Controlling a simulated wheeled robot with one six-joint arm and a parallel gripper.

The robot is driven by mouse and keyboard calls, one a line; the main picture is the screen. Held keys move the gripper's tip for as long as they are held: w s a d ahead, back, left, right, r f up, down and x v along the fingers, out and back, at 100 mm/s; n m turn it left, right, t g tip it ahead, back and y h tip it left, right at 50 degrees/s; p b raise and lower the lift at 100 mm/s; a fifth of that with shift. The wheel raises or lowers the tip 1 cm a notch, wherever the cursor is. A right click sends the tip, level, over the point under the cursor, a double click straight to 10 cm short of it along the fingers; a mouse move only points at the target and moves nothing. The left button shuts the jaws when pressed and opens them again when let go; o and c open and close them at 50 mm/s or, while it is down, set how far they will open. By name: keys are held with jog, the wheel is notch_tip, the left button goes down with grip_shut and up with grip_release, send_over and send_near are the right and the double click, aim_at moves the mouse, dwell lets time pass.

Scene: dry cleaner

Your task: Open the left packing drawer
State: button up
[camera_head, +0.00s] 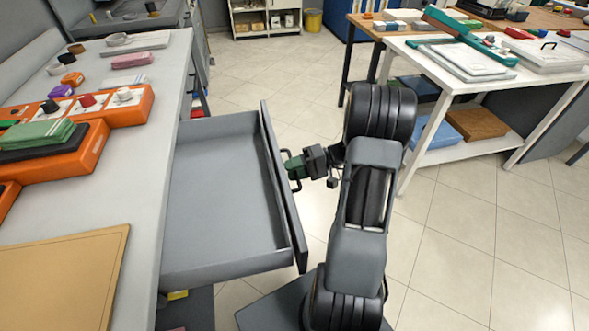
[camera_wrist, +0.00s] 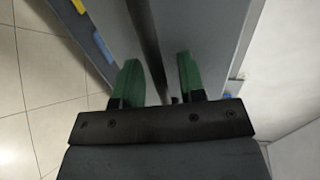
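The grey packing drawer (camera_head: 215,195) is pulled far out from under the long counter on the left in the head view. Its inside is empty. Its front panel (camera_head: 283,190) faces right and carries a dark bar handle (camera_head: 298,186). My gripper (camera_head: 294,166) has its green fingers at the middle of this handle. In the wrist view, my gripper (camera_wrist: 158,82) has its two green fingers apart, with a gap between them. A dark bar-like strip (camera_wrist: 150,45) runs through that gap; I see no clear contact with either finger.
The counter (camera_head: 140,190) holds an orange tray (camera_head: 60,160), green folded cloths and a cardboard sheet (camera_head: 65,275). A white table (camera_head: 440,85) with a lower shelf stands at the right.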

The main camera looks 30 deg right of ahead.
jog(key=shift+d, duration=0.1)
jog(key=v, duration=1.3)
jog(key=shift+s+d+p, duration=0.15)
jog(key=shift+d+p, duration=0.15)
jog(key=shift+p, duration=0.1)
